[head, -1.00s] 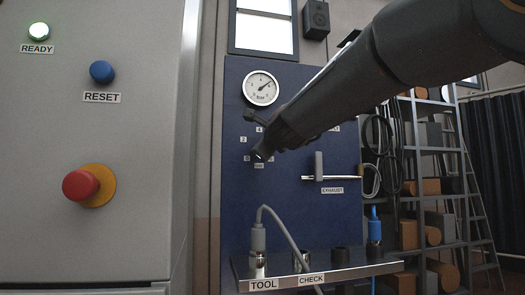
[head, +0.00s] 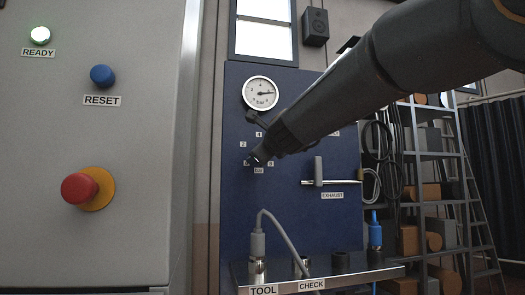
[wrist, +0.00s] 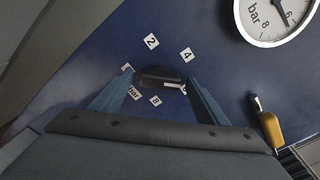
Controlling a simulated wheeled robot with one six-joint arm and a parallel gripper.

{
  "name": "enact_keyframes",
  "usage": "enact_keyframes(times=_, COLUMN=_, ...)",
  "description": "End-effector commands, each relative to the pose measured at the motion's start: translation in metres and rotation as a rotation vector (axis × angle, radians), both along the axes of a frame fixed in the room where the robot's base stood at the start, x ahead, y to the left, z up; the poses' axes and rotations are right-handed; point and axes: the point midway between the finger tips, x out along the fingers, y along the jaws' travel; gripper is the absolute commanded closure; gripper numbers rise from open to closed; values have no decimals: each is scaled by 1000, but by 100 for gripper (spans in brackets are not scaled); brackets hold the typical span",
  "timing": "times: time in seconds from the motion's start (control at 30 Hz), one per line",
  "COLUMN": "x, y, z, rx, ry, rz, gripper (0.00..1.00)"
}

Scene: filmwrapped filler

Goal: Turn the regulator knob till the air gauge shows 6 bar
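The round white air gauge (head: 261,93) is on the blue panel, with its needle pointing right. It also shows at the top right of the wrist view (wrist: 262,35), where the needle lies close to the 6. The dark regulator knob (wrist: 158,76) sits between my fingertips, with a white mark on its right end.
An exhaust valve lever (head: 319,172) is right of the knob. Below is a shelf (head: 340,275) with tool and check fittings. A grey cabinet (head: 140,150) with reset and red stop buttons stands left. A ladder and shelving (head: 440,160) are at the right.

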Motion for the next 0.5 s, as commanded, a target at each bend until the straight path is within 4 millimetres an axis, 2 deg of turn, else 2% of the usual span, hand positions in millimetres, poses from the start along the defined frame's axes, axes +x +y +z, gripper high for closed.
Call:
enact_keyframes(times=0.27, x=-3, y=-1, z=1, rx=0, ry=-1, rz=0, gripper=32)
enact_keyframes(times=0.5, x=-31, y=-9, z=2, rx=1, ry=-3, rz=0, gripper=32)
